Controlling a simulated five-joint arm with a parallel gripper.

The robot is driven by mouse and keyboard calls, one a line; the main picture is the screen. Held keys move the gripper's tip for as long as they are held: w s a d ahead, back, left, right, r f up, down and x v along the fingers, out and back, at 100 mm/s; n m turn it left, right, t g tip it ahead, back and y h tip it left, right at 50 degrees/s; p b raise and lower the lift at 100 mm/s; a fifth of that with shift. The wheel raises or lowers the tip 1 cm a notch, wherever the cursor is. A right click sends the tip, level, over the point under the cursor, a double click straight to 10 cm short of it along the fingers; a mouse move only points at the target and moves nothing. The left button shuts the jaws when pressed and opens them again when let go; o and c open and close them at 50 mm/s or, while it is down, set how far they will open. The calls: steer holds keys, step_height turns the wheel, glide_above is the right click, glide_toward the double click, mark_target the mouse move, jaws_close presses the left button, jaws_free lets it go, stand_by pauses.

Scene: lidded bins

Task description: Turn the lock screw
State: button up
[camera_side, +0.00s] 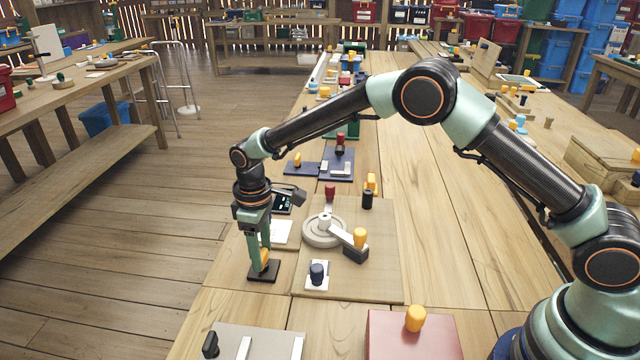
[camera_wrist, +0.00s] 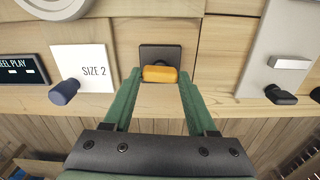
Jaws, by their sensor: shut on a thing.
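The lock screw appears as a yellow-orange knob (camera_side: 264,260) on a small black plate (camera_side: 262,273) at the left edge of the workbench. In the wrist view the knob (camera_wrist: 159,74) lies crosswise between my green fingers, in front of the black plate (camera_wrist: 160,53). My gripper (camera_side: 263,264) points straight down, with its fingers on both sides of the knob. It also shows in the wrist view (camera_wrist: 159,78), shut on the knob. The fingers partly hide the knob in the side view.
A tan board (camera_side: 380,283) beside the plate carries a grey handwheel (camera_side: 321,231) with a crank and a dark blue knob (camera_side: 317,272). A small display (camera_side: 283,203) stands behind my gripper. A red box (camera_side: 385,335) is in front.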

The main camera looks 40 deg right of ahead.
mark_target(262, 254)
steer(key=m, duration=1.5)
steer(key=shift+m, duration=0.4)
steer(key=m, duration=0.4)
steer(key=shift+m, duration=0.4)
steer(key=o, duration=1.4)
steer(key=shift+c, duration=0.2)
step_height(262, 254, up, 12)
